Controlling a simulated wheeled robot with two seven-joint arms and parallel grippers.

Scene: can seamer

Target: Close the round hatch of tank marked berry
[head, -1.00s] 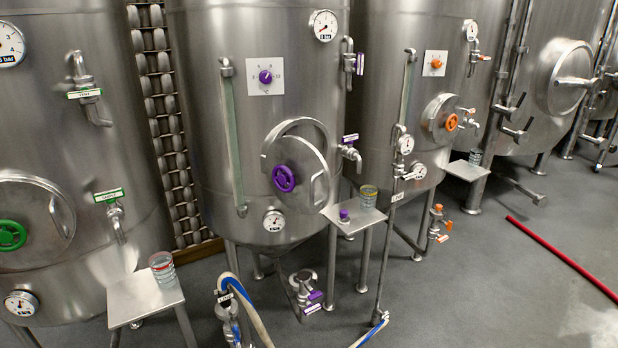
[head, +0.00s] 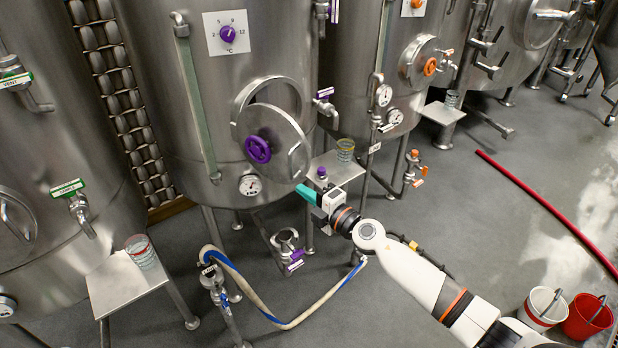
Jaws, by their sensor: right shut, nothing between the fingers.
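The tank with purple fittings (head: 215,110) stands in the middle of the head view; I cannot read the name berry on it. Its round hatch door (head: 278,128) has a purple handwheel (head: 258,150) and a bar handle (head: 294,160) near its right edge. The door stands ajar, offset down and right from the round opening rim (head: 268,82). My right gripper (head: 306,194), with teal fingers, is shut and empty just below and right of the door's lower edge, apart from the handle. My left gripper is out of view.
A hose (head: 250,298) loops below the tank. Another stand (head: 125,285) is at left. White and red buckets (head: 587,318) are at lower right.

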